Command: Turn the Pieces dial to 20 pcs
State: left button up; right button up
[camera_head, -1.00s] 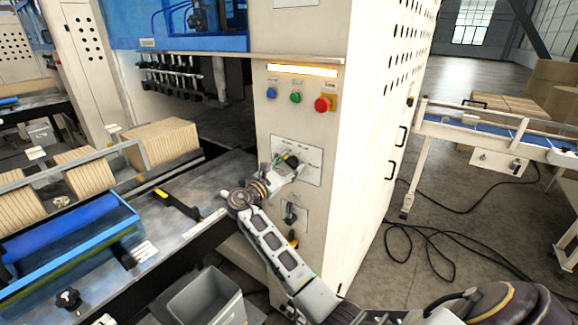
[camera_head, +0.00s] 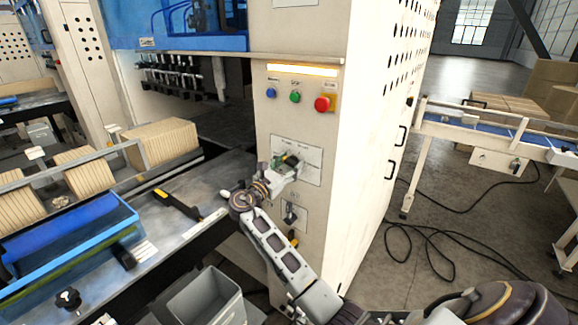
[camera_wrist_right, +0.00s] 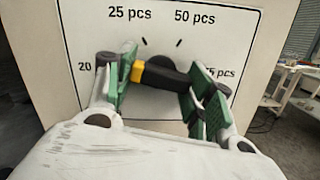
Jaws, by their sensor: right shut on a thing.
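The Pieces dial (camera_wrist_right: 160,75) is a black bar-shaped knob with a yellow end on a white label plate (camera_wrist_right: 230,45). Its yellow end points left and slightly up in the right wrist view, towards the side with the "20" label (camera_wrist_right: 85,66). "25 pcs" and "50 pcs" are printed above, and a partly covered label is at right. My right gripper (camera_wrist_right: 158,82) is shut on the knob, green pads at both ends. In the head view the right gripper (camera_head: 287,164) is at the panel and partly hides the dial (camera_head: 291,160). My left gripper is out of view.
A smaller black switch (camera_head: 290,213) sits below the dial. Blue, green and red buttons (camera_head: 322,103) are above it. A grey bin (camera_head: 205,298) stands below at left. The worktable (camera_head: 215,185) adjoins the cabinet at left. Cables lie on the floor at right.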

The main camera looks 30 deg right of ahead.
aim_at(289, 164)
jog(key=shift+o, duration=0.2)
jog(key=shift+n+t, duration=0.5)
jog(key=shift+n, duration=1.5)
jog(key=o, duration=1.1)
jog(key=o, duration=0.5)
jog(key=shift+c, duration=0.2)
jog(key=shift+s+a, duration=0.1)
jog(key=shift+a, duration=0.05)
jog(key=shift+r+v, duration=0.15)
jog(key=shift+v, duration=0.8)
jog(key=shift+r+v, duration=0.15)
jog(key=shift+v, duration=0.8)
jog(key=shift+r+v, duration=0.2)
jog(key=shift+v, duration=0.75)
jog(key=shift+f, duration=0.1)
